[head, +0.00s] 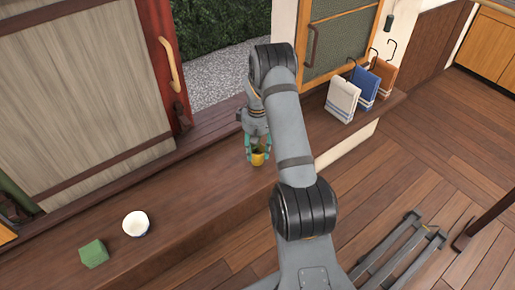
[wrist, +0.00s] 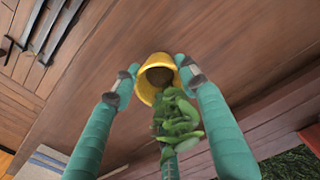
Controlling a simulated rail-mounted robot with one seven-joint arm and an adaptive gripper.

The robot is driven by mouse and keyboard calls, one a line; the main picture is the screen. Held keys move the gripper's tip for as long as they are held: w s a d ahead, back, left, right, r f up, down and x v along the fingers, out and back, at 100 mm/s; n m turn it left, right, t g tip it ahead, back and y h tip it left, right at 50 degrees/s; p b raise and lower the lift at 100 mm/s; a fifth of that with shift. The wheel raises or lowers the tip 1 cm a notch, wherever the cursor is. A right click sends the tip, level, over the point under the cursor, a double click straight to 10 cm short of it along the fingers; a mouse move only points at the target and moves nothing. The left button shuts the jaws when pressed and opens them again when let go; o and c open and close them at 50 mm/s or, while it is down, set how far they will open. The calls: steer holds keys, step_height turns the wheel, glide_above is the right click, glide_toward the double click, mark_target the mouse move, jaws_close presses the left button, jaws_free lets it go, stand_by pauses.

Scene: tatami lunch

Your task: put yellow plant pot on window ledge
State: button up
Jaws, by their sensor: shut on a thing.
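The yellow plant pot (head: 258,158) is at the wooden window ledge (head: 190,190), under my gripper (head: 258,148). In the wrist view the yellow pot (wrist: 148,92) shows its round mouth with dark soil and a green leafy plant (wrist: 176,122) rising toward the camera. The teal fingers of my gripper (wrist: 160,80) are on both sides of the pot's rim and shut on it. The pot looks upright. Whether its base touches the ledge cannot be told.
White, blue and orange cloths (head: 343,98) hang at right. A red-framed door panel (head: 90,90) rises behind. The ledge between bowl and pot is clear.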

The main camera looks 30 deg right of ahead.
steer(key=shift+f+b, duration=0.2)
steer(key=shift+b, duration=0.1)
steer(key=o, duration=1.2)
steer(key=shift+r, duration=0.1)
steer(key=shift+o, duration=0.4)
steer(key=shift+r, duration=0.1)
step_height(320, 180, up, 12)
steer(key=shift+b, duration=0.3)
